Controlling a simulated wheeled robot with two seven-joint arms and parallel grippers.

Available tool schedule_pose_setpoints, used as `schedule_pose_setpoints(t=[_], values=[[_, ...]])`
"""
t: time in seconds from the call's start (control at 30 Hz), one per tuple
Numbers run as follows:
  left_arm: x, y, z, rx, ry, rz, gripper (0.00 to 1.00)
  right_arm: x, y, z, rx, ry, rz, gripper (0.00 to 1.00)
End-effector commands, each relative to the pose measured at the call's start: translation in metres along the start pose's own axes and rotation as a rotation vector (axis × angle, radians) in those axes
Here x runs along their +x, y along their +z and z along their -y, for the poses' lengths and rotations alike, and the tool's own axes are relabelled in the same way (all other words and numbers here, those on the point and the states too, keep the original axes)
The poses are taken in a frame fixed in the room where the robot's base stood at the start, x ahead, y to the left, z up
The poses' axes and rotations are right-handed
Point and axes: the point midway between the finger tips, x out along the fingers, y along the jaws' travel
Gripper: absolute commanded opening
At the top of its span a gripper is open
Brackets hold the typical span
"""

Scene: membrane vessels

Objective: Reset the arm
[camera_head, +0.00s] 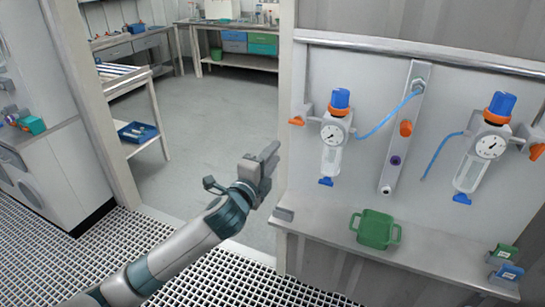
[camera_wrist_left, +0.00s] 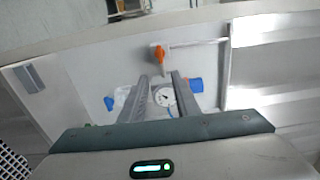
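My left arm comes in from the lower left of the head view. Its gripper (camera_head: 268,155) is raised in front of the doorway's right edge, left of the wall panel and apart from the vessels. In the left wrist view its two fingers (camera_wrist_left: 160,77) stand apart with nothing held between them. A gauge (camera_wrist_left: 164,97) shows in the gap, beyond the fingers. My right gripper is not in view.
Two clear vessels with gauges (camera_head: 334,134) (camera_head: 491,146) hang on the panel, joined by blue tubing to a metal manifold (camera_head: 405,130). A green bin (camera_head: 376,229) and small boxes (camera_head: 508,271) stand on the shelf below. The floor (camera_head: 205,135) beyond the doorway is clear.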

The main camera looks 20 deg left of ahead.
Motion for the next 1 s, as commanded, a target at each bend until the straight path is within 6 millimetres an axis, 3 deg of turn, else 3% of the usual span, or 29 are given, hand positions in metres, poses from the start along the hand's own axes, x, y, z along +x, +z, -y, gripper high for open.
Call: schedule_pose_setpoints(t=[0.37, 0.47, 0.57, 0.67, 0.77, 1.0], values=[[0.001, 0.001, -0.003, -0.003, 0.005, 0.001, 0.29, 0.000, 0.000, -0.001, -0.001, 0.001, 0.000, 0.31], [0.004, 0.003, -0.015, -0.017, 0.024, 0.006, 0.29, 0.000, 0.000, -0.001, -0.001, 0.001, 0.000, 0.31], [0.009, 0.007, -0.041, -0.048, 0.064, 0.016, 0.29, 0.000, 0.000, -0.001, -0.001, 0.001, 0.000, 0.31], [0.014, 0.012, -0.082, -0.097, 0.125, 0.032, 0.29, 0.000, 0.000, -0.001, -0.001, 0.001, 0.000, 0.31], [0.016, 0.019, -0.136, -0.162, 0.203, 0.056, 0.29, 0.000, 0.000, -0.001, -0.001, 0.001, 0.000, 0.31], [-0.005, 0.036, -0.285, -0.341, 0.408, 0.140, 0.29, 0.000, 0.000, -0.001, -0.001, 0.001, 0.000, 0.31]])
